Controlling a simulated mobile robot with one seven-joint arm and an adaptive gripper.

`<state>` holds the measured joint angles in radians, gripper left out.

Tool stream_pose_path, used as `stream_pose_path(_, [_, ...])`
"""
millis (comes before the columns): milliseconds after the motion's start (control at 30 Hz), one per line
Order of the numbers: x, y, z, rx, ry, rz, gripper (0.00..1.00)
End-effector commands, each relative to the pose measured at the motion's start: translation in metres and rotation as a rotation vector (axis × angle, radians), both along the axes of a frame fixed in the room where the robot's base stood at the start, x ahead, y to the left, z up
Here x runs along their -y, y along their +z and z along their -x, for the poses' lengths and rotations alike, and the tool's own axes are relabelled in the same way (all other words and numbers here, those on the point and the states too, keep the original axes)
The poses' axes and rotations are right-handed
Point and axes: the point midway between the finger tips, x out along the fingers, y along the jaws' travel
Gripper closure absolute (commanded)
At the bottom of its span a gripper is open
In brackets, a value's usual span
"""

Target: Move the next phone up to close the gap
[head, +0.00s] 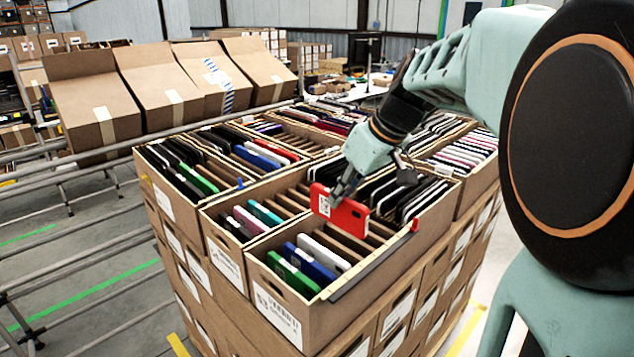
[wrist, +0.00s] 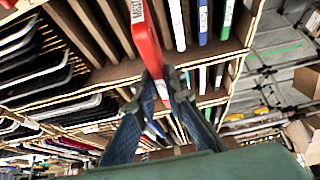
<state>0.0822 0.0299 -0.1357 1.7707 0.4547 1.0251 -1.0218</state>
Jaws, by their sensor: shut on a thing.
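My gripper (head: 343,188) is shut on a red phone (head: 337,212) with a white label. It holds the phone on edge above the near carton (head: 380,290); any contact with the slots cannot be told. In that carton a green phone (head: 292,274), a blue phone (head: 314,262) and a white phone (head: 324,250) stand at the near left end. Empty slots with cardboard dividers follow, then a row of black phones (head: 425,200) at the far end. The wrist view shows the red phone (wrist: 147,40) between the fingers, beside the white phone (wrist: 177,22).
Neighbouring cartons hold more phones, including teal ones (head: 264,213) just left. A dark rail with a red marker (head: 414,225) runs along the near carton's right edge. Tilted cartons (head: 95,105) stand on a pipe rack behind. Cardboard dividers closely flank the held phone.

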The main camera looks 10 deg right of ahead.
Motion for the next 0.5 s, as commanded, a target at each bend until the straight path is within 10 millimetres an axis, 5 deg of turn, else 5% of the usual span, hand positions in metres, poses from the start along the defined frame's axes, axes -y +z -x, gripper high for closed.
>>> stream_pose_path(500, [0.0, -0.036, 0.0, 0.001, 0.0, 0.001, 1.0])
